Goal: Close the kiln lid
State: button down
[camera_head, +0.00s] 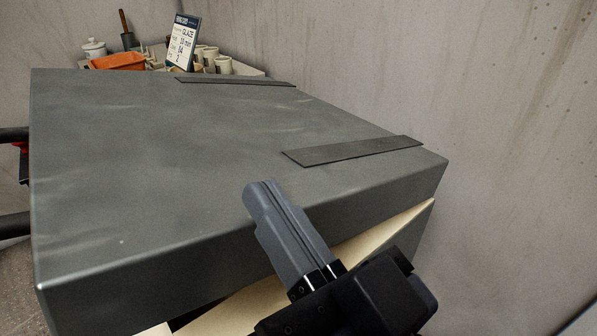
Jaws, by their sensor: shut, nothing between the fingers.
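The kiln lid (190,150) is a large, thick grey slab with two dark flat strips on its top, and it fills most of the head view. It looks tilted against the pale kiln body (365,243) below it, with a wedge of pale surface showing under its front right edge. My gripper (262,190) is shut and empty, its fingers pointing up and left at the lid's front edge. In the picture the fingertips overlap the lid's top; I cannot tell whether they touch it. My gripper hides part of the lid's front edge and the gap below.
Behind the lid stand an orange tray (118,62), a white lidded jar (94,48), a glaze sign (184,42) and several pale cups (208,58). A grey wall (450,80) rises close on the right. Dark bars (14,135) show at the left edge.

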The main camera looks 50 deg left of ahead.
aim_at(248, 274)
jog(key=shift+n+g, duration=0.4)
jog(key=shift+n, duration=0.1)
jog(key=f, duration=0.1)
jog(key=s+f+b, duration=0.1)
jog(key=f, duration=0.1)
jog(key=s+f, duration=0.1)
jog(key=f, duration=0.1)
jog(key=shift+a+f+b, duration=0.1)
jog(key=shift+f+b, duration=0.05)
jog(key=shift+b, duration=0.25)
jog(key=shift+s+f, duration=0.1)
jog(key=shift+f, duration=0.55)
